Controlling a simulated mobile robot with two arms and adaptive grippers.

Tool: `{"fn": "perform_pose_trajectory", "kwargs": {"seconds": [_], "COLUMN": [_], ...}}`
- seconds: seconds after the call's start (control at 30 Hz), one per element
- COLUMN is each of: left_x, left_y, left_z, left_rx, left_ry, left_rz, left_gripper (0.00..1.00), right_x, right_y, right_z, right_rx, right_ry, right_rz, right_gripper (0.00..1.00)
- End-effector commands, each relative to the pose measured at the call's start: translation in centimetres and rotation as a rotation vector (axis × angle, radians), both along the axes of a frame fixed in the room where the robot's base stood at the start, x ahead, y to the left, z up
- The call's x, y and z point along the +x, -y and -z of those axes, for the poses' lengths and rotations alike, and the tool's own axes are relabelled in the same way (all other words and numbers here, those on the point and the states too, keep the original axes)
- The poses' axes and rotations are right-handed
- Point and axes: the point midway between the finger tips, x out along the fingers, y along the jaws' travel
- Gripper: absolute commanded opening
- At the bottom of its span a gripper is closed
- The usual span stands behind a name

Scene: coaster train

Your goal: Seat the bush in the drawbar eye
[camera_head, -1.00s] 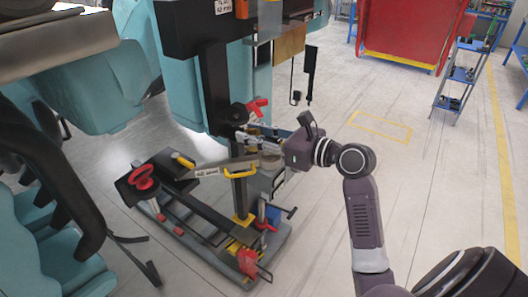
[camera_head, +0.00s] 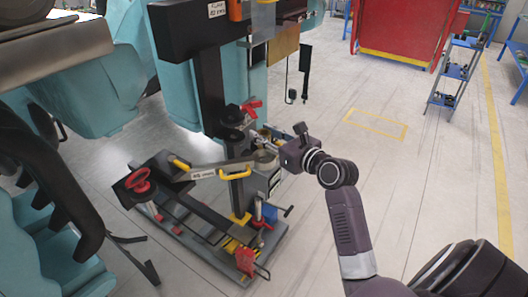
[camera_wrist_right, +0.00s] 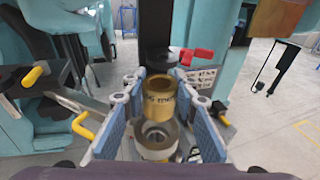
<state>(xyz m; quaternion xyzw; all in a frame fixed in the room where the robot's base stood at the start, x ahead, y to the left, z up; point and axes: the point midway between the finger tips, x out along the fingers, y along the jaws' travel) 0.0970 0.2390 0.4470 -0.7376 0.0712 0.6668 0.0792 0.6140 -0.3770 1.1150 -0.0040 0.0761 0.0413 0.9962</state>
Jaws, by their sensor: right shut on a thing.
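The bush (camera_wrist_right: 165,99) is a brass-coloured, lettered sleeve between the blue-padded fingers of my right gripper (camera_wrist_right: 165,112), which is shut on it. It looks slightly tilted in the right wrist view. The drawbar eye (camera_wrist_right: 157,140) is a grey metal ring with an open hole, just below the bush in that view. I cannot tell whether bush and ring touch. In the head view my right gripper (camera_head: 277,147) reaches in from the right at the end of the pale drawbar (camera_head: 215,171); the bush is hard to make out there. My left gripper is not in view.
The drawbar lies on a low stand (camera_head: 200,236) with yellow handles and a red handwheel (camera_head: 139,180). A black post (camera_head: 211,95) and a red lever (camera_head: 252,105) stand close behind the gripper. Teal machine bodies fill the left.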

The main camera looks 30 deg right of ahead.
Motion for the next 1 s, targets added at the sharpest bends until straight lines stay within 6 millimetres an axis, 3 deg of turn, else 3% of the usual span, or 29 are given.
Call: {"fn": "perform_pose_trajectory", "kwargs": {"seconds": [0.47,0.87,0.9,1.0], "left_x": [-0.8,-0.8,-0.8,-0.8], "left_y": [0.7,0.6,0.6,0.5], "left_z": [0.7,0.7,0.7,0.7], "left_rx": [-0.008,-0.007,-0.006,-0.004], "left_ry": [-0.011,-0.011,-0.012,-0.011], "left_rz": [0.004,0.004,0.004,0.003], "left_gripper": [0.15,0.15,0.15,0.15], "right_x": [0.0,0.0,0.0,0.0], "right_y": [0.0,0.0,0.0,0.0], "right_z": [5.8,6.4,6.4,6.4], "right_rx": [0.000,0.000,-0.001,-0.001], "right_ry": [-0.001,0.001,0.001,0.001], "right_rz": [-0.001,0.000,0.000,0.000], "right_gripper": [0.01,0.01,0.31,0.42]}}
